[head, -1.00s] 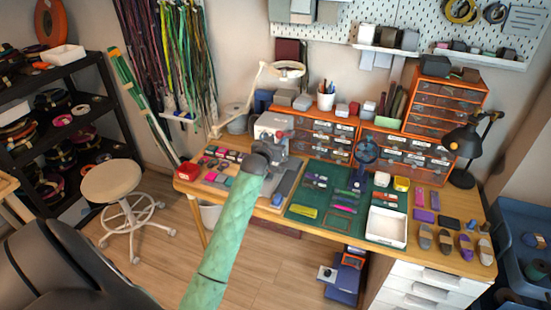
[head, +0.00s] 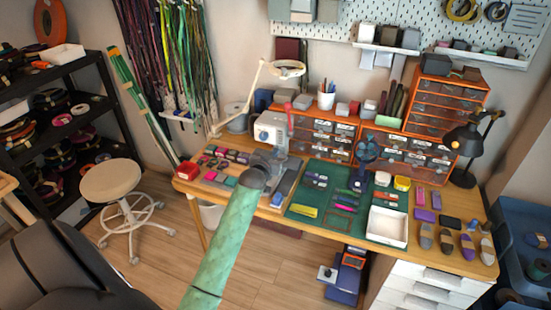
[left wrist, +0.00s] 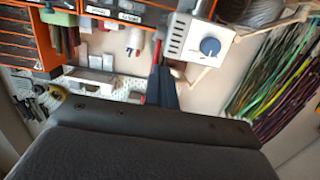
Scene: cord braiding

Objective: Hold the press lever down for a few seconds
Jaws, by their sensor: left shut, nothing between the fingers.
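The white box with a blue knob (left wrist: 210,47) is close by. My right gripper is not in view.
A green mat (head: 300,211) with small tools and a white tray (head: 386,226) lie right of the press. Orange drawer units (head: 320,133) stand behind. Small coloured blocks lie to the left. A black lamp (head: 466,140) stands far right, and a stool (head: 110,182) is at left.

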